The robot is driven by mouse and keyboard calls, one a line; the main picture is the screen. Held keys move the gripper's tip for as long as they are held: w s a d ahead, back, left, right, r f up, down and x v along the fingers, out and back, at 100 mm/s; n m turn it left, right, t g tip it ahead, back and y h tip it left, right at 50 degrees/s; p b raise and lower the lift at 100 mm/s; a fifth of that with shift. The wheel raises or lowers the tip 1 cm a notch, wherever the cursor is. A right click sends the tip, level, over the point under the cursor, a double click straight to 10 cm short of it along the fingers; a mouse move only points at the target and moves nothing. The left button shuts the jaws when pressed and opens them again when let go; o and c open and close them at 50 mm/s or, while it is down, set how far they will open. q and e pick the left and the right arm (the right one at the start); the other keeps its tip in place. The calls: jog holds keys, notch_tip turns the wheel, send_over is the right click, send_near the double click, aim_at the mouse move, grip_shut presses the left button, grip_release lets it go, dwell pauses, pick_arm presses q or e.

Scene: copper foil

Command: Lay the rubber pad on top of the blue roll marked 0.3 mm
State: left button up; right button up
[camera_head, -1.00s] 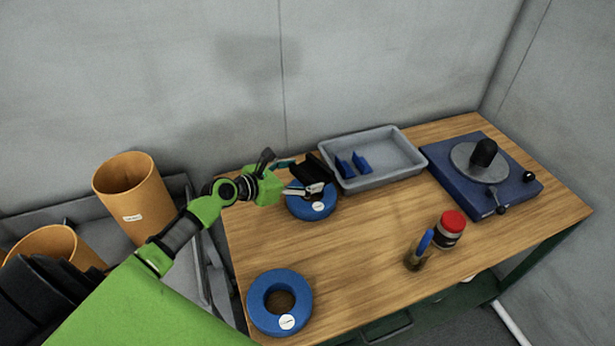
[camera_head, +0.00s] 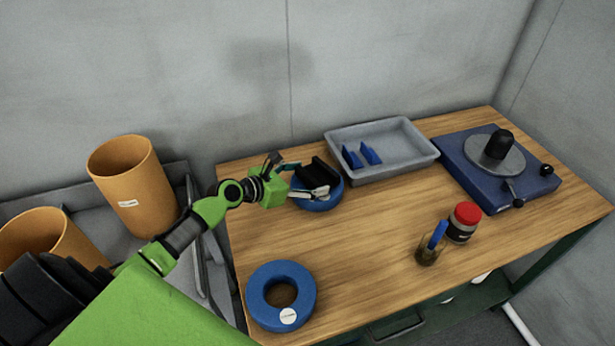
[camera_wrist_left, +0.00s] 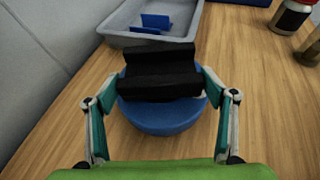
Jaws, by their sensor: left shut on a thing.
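The black rubber pad (camera_head: 315,175) has a ridged shape and is held in my left gripper (camera_head: 300,182). In the left wrist view, the pad (camera_wrist_left: 160,75) sits between the two fingers of my left gripper (camera_wrist_left: 160,90), directly over a blue roll (camera_wrist_left: 160,122). Whether the pad touches this roll I cannot tell. The same far roll (camera_head: 322,204) shows under the gripper in the head view, mostly covered. A second blue roll (camera_head: 258,300) with a white label lies near the table's front left. The label markings are too small to read. My right gripper is not in view.
A grey tray (camera_head: 412,168) with blue pieces stands right behind the far roll. A blue device (camera_head: 470,180), a red-lidded jar (camera_head: 464,224) and a small holder (camera_head: 428,256) are farther right. The middle of the wooden table (camera_head: 370,230) is clear.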

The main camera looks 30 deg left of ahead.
pick_arm(q)
jog(key=shift+f, duration=0.4)
dwell(0.5)
jog(key=o, duration=1.3)
jog(key=v, duration=1.2)
